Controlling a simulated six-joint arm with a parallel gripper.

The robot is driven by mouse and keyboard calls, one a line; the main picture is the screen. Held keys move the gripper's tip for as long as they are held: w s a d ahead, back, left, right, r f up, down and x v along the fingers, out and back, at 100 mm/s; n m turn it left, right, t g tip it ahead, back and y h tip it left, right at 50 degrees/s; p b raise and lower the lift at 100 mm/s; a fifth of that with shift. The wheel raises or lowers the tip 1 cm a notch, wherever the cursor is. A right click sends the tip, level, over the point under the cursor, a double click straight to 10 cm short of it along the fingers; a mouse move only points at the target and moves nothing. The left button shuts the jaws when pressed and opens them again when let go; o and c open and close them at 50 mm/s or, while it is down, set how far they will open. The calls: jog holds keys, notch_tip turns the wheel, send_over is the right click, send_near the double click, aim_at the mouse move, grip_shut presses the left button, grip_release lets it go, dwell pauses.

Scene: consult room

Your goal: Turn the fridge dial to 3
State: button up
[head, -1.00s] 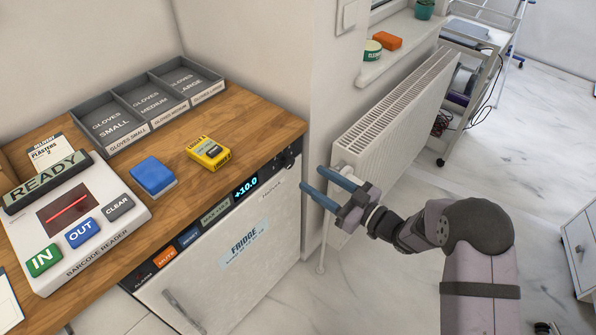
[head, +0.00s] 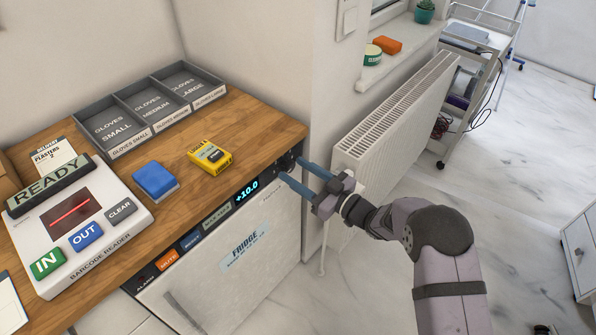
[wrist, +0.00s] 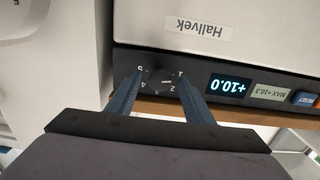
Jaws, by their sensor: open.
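The fridge (head: 262,250) stands under the wooden counter, with a control strip along its top edge. The black dial (head: 287,160) is at the right end of that strip. In the wrist view, which shows the strip upside down, the dial (wrist: 162,82) has white numbers around it; 1, 2, 4 and 5 can be made out. Its exact setting is too small to tell. The temperature display (head: 247,190) reads +10.0. My gripper (head: 292,170) is open at the dial, its two blue fingers on either side of it in the wrist view. I cannot tell whether they touch it.
Alarm, mute, reset and max-temperature panels (head: 217,214) line the strip left of the display. A radiator (head: 395,115) and wall corner stand close right of the gripper. A yellow device (head: 210,157) and blue block (head: 155,180) lie on the counter.

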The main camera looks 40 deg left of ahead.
jog(key=c, duration=1)
jog(key=shift+m, duration=0.4)
jog(key=m, duration=0.3)
jog(key=shift+m, duration=0.4)
jog(key=m, duration=0.5)
jog(key=shift+m, duration=0.3)
jog(key=m+p, duration=0.1)
jog(key=m, duration=0.4)
jog(key=shift+s+r, duration=0.1)
jog(key=shift+r, duration=0.05)
jog(key=shift+m+p, duration=0.5)
jog(key=shift+m, duration=1.8)
